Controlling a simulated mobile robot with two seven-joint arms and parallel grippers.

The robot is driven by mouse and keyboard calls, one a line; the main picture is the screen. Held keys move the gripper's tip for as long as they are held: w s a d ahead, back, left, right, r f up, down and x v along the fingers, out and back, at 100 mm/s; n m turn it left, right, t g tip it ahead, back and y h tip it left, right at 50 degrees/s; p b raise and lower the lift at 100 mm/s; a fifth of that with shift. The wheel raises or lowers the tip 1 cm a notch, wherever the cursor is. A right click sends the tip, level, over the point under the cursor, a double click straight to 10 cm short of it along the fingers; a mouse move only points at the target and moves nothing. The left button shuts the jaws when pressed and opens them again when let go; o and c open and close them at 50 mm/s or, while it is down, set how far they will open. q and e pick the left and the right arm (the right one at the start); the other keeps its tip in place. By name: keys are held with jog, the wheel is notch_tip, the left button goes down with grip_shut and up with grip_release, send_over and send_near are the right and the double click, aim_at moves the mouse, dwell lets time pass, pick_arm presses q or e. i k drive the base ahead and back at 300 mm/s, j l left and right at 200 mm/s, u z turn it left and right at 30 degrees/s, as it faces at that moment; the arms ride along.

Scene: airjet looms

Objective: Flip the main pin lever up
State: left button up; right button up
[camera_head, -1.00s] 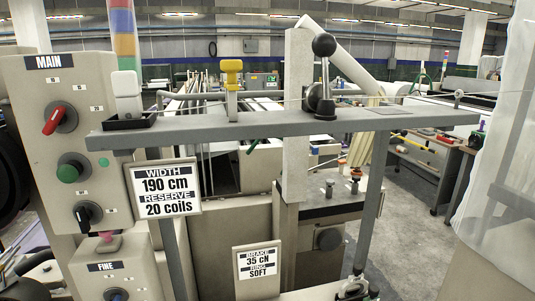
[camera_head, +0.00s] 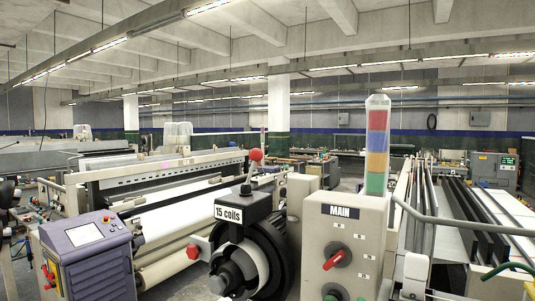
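No part marked as the main pin lever can be made out with certainty. A short lever with a red ball knob (camera_head: 255,155) stands upright, slightly tilted, on the black box labelled "15 coils" (camera_head: 229,214). That box sits on a black round feeder (camera_head: 268,240). To its right is the grey MAIN panel (camera_head: 345,225) with a red rotary switch (camera_head: 338,259) and a green knob partly cut off at the bottom edge. Neither of my grippers is in this view.
A purple control console (camera_head: 85,255) stands at the lower left beside a loom (camera_head: 170,195) with white cloth. A striped signal tower (camera_head: 377,145) rises from the MAIN panel. A grey curved rail (camera_head: 460,222) and another machine with dark slats fill the right.

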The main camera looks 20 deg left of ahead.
aim_at(256, 155)
jog(key=u, duration=0.7)
